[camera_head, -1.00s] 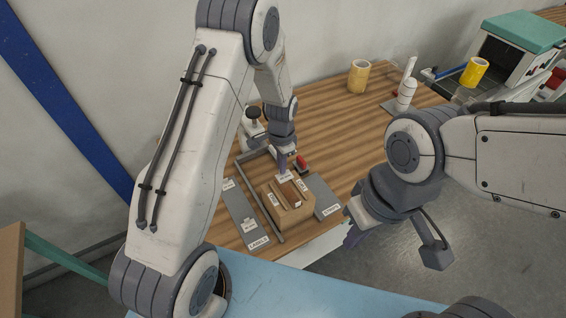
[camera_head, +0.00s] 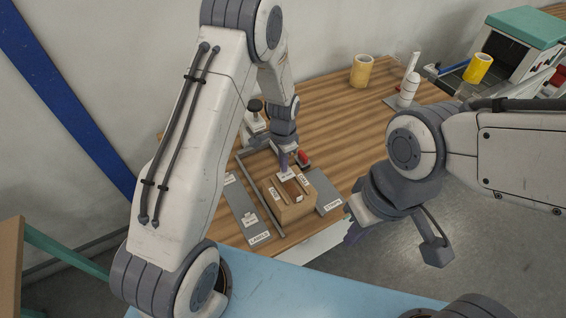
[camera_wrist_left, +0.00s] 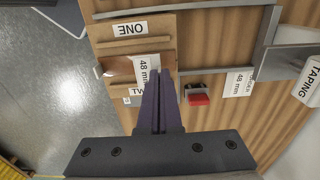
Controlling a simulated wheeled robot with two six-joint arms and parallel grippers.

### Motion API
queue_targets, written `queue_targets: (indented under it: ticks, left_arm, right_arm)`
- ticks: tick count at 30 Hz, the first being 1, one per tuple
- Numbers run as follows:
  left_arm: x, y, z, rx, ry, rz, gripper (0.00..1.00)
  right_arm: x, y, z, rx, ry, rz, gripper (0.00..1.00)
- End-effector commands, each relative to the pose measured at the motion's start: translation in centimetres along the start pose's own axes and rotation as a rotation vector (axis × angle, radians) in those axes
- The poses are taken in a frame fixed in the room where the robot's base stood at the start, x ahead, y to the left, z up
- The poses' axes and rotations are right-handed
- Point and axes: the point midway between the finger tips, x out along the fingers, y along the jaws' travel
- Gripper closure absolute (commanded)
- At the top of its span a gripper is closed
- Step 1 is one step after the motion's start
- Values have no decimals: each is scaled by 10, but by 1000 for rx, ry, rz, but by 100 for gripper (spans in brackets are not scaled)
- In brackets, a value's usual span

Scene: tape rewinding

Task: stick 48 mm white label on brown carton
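The brown carton (camera_head: 291,214) stands on the wooden bench, with paper tags on its top; the tags ONE (camera_wrist_left: 130,29) and TWO, partly covered, show in the left wrist view. My left gripper (camera_head: 283,166) points down at the carton's far edge. Its purple fingers (camera_wrist_left: 160,90) are together on the white 48 mm label (camera_wrist_left: 147,68), which lies over the carton top at the fingertips; whether it touches cannot be told. The label also shows in the head view (camera_head: 287,176). My right gripper (camera_head: 354,232) hangs empty right of the carton, its finger opening hidden.
A grey plate marked LABELS (camera_head: 238,205) lies left of the carton, beyond a metal rail (camera_head: 262,198). Another grey plate (camera_head: 323,190) lies right. A red item (camera_head: 304,158) sits behind. A tape roll (camera_head: 361,71) and white dispenser (camera_head: 408,88) stand farther back.

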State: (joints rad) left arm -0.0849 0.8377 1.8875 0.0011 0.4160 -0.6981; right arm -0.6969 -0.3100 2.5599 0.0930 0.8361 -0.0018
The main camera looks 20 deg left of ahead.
Motion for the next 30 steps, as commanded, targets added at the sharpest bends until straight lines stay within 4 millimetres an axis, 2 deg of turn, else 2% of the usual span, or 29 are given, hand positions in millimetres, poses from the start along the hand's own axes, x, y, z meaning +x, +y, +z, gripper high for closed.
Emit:
queue_targets:
  ticks: [3, 14, 30]
  left_arm:
    - [8, 0, 0, 0, 0, 0, 100]
    - [8, 0, 0, 0, 0, 0, 100]
    - [23, 0, 0, 0, 0, 0, 100]
  right_arm:
    - [6, 0, 0, 0, 0, 0, 100]
    - [6, 0, 0, 0, 0, 0, 100]
    - [16, 1, 1, 0, 0, 0, 100]
